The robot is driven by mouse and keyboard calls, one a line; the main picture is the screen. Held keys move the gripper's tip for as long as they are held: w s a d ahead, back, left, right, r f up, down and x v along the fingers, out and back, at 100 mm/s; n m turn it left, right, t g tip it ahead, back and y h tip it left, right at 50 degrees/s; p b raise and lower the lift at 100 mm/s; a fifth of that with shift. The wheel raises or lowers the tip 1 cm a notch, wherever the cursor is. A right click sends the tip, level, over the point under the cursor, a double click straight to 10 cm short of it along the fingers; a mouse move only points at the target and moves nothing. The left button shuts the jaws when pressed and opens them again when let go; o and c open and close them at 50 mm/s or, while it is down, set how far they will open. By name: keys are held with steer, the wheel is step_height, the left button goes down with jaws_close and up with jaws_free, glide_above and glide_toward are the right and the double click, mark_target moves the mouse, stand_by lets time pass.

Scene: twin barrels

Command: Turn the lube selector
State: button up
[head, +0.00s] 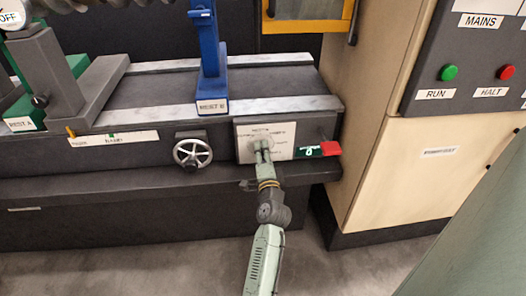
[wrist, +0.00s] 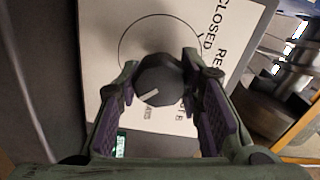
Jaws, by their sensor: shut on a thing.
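The lube selector is a dark faceted knob (wrist: 162,82) on a white label plate (wrist: 110,30) in the wrist view. A short white mark shows on the knob's lower left face. The plate carries a thin circle and lettering, with "CLOSED" readable and other words partly hidden. My gripper (wrist: 158,70) has one finger on each side of the knob and is shut on it. In the head view my gripper (head: 263,148) reaches the white plate (head: 284,131) on the front of the machine bed. There it hides most of the knob.
A handwheel (head: 193,152) is left of the plate, and a green and red fitting (head: 331,148) is close on its right. A blue upright (head: 209,50) stands on the bed above. A cream cabinet (head: 405,165) with RUN and HALT buttons stands right. Open floor lies below.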

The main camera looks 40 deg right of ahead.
stand_by(0.3)
steer(key=o, duration=1.2)
steer(key=v, duration=1.2)
steer(key=shift+s, duration=0.1)
